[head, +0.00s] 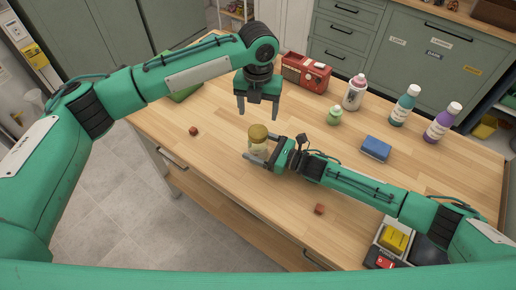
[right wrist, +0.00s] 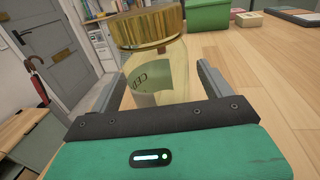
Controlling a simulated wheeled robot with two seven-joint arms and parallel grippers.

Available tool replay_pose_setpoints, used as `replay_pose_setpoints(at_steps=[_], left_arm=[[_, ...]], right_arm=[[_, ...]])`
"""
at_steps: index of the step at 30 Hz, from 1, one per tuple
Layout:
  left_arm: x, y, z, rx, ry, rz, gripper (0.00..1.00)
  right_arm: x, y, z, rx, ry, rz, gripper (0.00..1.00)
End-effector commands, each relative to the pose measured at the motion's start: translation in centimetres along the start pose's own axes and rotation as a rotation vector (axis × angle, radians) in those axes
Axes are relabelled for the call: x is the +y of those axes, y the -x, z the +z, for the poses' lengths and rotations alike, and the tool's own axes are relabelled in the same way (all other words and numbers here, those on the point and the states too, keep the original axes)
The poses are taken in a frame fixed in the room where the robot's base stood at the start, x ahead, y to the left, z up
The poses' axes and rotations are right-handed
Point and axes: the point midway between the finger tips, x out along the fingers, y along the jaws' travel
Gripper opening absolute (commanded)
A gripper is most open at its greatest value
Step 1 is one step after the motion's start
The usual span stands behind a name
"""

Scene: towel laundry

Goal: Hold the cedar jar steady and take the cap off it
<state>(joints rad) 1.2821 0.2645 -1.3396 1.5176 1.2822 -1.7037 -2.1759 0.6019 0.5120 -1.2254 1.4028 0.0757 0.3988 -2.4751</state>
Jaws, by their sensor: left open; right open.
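The cedar jar (head: 258,147) stands upright on the wooden table. It is clear glass with a wooden cap (head: 258,131) on top. In the right wrist view the jar (right wrist: 165,70) shows a green label, partly readable, and its cap (right wrist: 146,28) is on. My right gripper (head: 262,152) is open, with its fingers on either side of the jar's body; contact cannot be told. My left gripper (head: 258,111) is open and empty, pointing down above the table, behind and higher than the jar.
Small reddish-brown cubes lie at left (head: 193,131) and front (head: 319,209) on the table (head: 215,180). The table left of the jar is mostly clear.

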Motion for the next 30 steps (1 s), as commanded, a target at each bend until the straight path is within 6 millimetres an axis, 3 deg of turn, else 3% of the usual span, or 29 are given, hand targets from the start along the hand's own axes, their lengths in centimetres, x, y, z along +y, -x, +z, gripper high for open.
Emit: replay_pose_setpoints(at_steps=[4,16,30], left_arm=[[0.00,0.00,0.00,0.000,0.000,0.000,0.70],[-0.01,0.00,0.00,0.000,0.004,0.000,0.70],[-0.02,-0.08,0.02,0.000,0.367,0.000,0.70]], right_arm=[[0.00,0.02,-0.01,0.000,0.000,0.000,0.80],[0.00,0.05,-0.02,0.000,0.000,0.000,0.01],[0.00,0.06,-0.03,0.000,0.000,0.000,0.00]])
